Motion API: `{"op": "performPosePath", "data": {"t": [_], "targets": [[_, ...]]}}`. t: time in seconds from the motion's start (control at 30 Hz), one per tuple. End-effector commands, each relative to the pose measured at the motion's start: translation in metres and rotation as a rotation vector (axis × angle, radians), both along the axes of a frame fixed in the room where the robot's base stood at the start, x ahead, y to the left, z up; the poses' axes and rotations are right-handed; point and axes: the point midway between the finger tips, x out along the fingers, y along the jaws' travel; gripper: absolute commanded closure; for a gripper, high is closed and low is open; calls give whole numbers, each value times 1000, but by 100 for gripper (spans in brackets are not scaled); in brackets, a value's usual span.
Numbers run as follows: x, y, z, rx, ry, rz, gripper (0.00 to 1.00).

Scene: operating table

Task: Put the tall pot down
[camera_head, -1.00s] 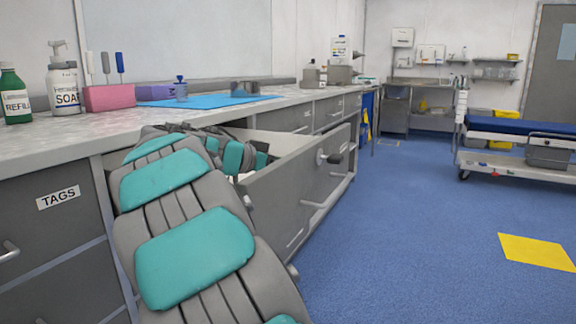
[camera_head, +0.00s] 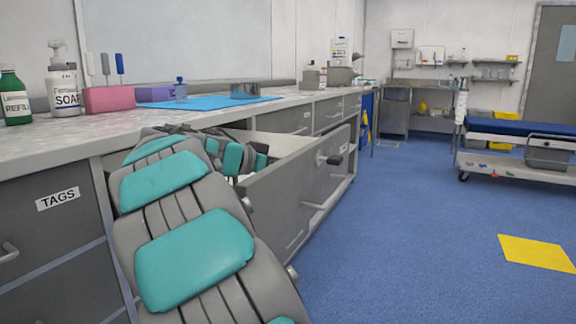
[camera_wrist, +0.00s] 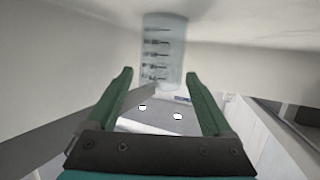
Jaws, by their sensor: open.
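A clear, tall pot (camera_wrist: 163,50) with dark graduation marks shows at the top middle of the wrist view. It is just beyond my gripper (camera_wrist: 158,77), whose two green fingers are open, one to each side of its lower end. Gaps show between the fingers and the pot. I cannot tell what the pot rests on. In the head view my arm bends over the open drawer (camera_head: 290,195), and its far end is down in it. My arm and the drawer front hide the gripper and the pot there.
The counter (camera_head: 85,138) holds a soap bottle (camera_head: 65,90), a green bottle (camera_head: 14,95), a pink block (camera_head: 108,99) and a blue mat (camera_head: 210,102) with a grey bowl (camera_head: 245,90). A wheeled trolley (camera_head: 520,150) stands right. The blue floor between is open.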

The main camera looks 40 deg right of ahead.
Motion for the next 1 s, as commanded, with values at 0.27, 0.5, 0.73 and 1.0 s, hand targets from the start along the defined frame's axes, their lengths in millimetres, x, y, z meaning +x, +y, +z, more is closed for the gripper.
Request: {"op": "performPosePath", "data": {"t": [0.27,0.5,0.73,1.0], "targets": [[1,45,16,-3,-3,4,15],[1,90,30,-2,-3,4,15],[0,112,35,-1,1,-1,15],[0,115,36,0,0,0,15]]}}
